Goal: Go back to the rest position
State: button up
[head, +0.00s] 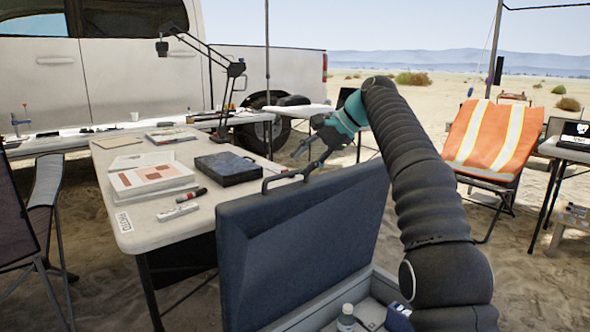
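My gripper (304,163) is at the middle of the head view, on the end of my dark, ribbed arm past a teal wrist section. Its dark fingers point down and left and look spread apart, with nothing visible between them. It is in the air near the right end of the white table (140,228), above and behind the raised lid of a dark blue case (300,240). The case stands open in the foreground. The task names no other object.
A small bottle (346,318) is in the case. An orange-vested chair (495,140) stands right. A white truck (120,80) is behind.

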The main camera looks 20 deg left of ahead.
jog(key=shift+d+r, duration=0.4)
jog(key=shift+d, duration=0.05)
jog(key=s+d+f+n+t+h, duration=0.1)
jog(key=s+d+t+h, duration=0.1)
jog(key=s+d, duration=0.65)
jog(key=s+d+f+t+h, duration=0.1)
jog(key=s+d+t+h, duration=0.1)
jog(key=s+d, duration=0.65)
jog(key=s+d+f+n+h, duration=0.2)
jog(key=s+d+f, duration=0.6)
jog(key=s+f, duration=0.2)
jog(key=s+d+f+n+t+h, duration=0.1)
jog(key=s+d+f+n+h, duration=0.1)
jog(key=s+d+f, duration=0.6)
notch_tip(320, 180, down, 3)
jog(key=s+h, duration=0.1)
jog(key=s, duration=0.2)
jog(key=shift+d, duration=0.15)
